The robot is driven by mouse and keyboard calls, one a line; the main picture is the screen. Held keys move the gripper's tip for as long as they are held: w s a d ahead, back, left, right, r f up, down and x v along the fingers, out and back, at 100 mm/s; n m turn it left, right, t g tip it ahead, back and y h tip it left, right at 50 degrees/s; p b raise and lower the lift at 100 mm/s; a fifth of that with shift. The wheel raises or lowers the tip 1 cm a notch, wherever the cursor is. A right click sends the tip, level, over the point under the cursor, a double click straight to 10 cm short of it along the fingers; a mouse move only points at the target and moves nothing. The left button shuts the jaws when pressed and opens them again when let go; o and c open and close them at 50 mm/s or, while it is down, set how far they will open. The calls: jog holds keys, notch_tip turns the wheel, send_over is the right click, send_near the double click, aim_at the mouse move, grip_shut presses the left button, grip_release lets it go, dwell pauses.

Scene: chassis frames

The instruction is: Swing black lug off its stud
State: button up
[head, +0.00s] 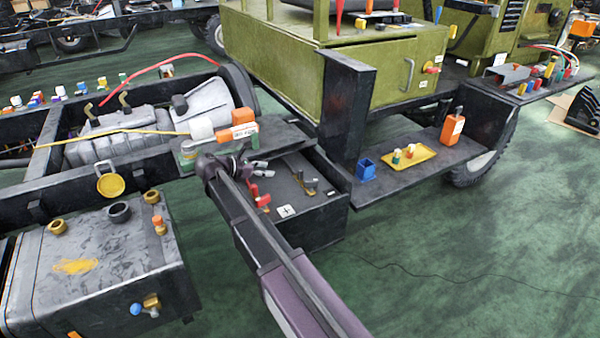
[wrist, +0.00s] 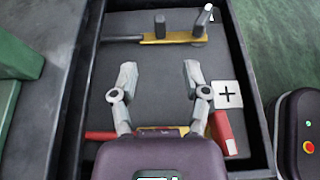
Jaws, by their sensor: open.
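The black lug (wrist: 178,38) is a flat yellow bar with a black cable end on its left and a short black upright peg. It lies near the top of the wrist view, across the grey battery top (wrist: 150,75). Its right end meets the base of a metal stud (wrist: 203,26), apparently around it. In the head view the black lug (head: 308,186) is small, to the right of my gripper (head: 262,168). My gripper (wrist: 157,80) is open and empty above the battery, apart from the lug. A red lug (wrist: 222,132) lies partly hidden under my gripper.
A plus label (wrist: 228,95) lies beside the red lug. Dark box walls (wrist: 248,70) surround the battery top. A green object (wrist: 12,75) stands at the left. An orange-topped bottle (head: 242,117) and a shelf with a yellow tray (head: 425,155) are nearby.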

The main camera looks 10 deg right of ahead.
aim_at(299, 170)
jog(key=b+x, duration=0.4)
jog(key=x, duration=0.8)
jog(key=shift+f+b, duration=0.25)
jog(key=shift+b, duration=0.15)
jog(key=shift+x, duration=0.85)
jog(key=shift+r, duration=0.15)
grip_shut()
